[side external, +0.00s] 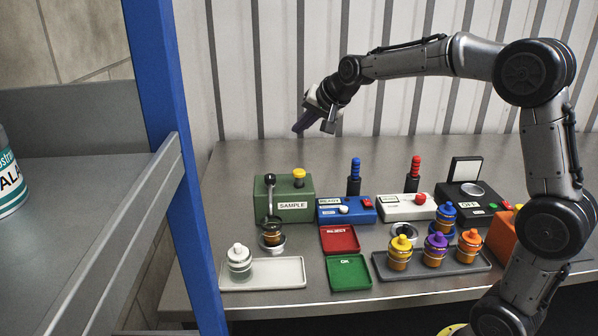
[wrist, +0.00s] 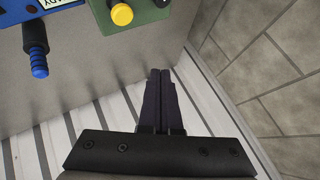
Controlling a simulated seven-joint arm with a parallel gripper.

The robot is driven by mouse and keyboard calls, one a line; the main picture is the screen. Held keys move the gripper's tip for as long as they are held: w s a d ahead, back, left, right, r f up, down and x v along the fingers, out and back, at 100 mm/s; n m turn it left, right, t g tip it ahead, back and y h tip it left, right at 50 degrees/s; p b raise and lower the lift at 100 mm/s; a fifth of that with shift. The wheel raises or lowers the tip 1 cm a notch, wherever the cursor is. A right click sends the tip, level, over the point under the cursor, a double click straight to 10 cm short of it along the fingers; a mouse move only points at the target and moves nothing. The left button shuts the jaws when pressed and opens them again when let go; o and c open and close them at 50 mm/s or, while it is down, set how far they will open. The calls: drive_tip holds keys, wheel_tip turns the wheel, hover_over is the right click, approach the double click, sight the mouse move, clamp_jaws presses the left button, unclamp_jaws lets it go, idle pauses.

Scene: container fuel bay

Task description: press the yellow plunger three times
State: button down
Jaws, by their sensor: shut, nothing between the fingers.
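The yellow plunger (side external: 299,174) stands on top of the green box labelled SAMPLE (side external: 293,208), at the back left of the table. It also shows at the top of the wrist view (wrist: 122,14), on the edge of the green box (wrist: 148,12). My gripper (side external: 298,129) is raised above the back of the table, higher than the plunger and apart from it. Its dark fingers are together and empty in the wrist view (wrist: 160,73).
A black-knobbed lever (side external: 270,185) stands at the green box's front. Blue (side external: 354,176) and red (side external: 415,172) handles stand upright to the right. A white tray (side external: 285,273), red tray (side external: 339,250), green tray (side external: 349,285) and dark tray of bottles (side external: 470,266) lie in front. A blue post (side external: 165,120) is left.

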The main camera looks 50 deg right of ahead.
sight(300, 172)
drive_tip(key=shift+f, duration=4.35)
drive_tip(key=shift+f, duration=0.15)
drive_tip(key=shift+f, duration=0.25)
drive_tip(key=shift+f, duration=1.45)
drive_tip(key=shift+r, duration=1.85)
drive_tip(key=shift+r, duration=2.5)
